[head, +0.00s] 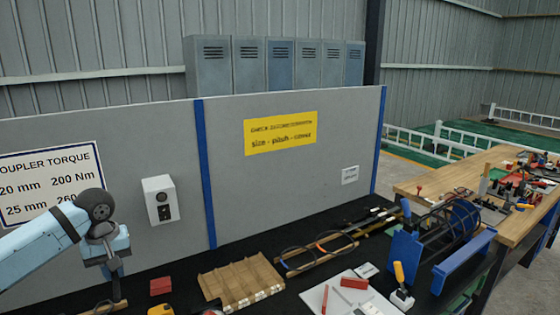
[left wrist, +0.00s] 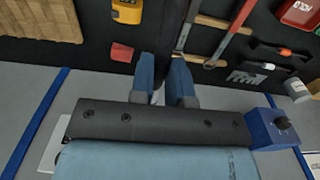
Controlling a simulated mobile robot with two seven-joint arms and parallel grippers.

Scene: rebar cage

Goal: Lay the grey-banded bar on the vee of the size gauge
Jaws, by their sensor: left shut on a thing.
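My left gripper (head: 114,272) is low over the dark bench at the left of the head view. In the head view the bar is hidden or too small to make out. I cannot pick out the size gauge or its vee. My right gripper does not show.
A red block (head: 160,286) and a wooden slatted board (head: 240,282) lie right of the gripper. A white board (head: 338,296), a blue frame with a rebar cage (head: 446,233) and long bars stand further right. A grey wall panel (head: 290,175) closes off the back.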

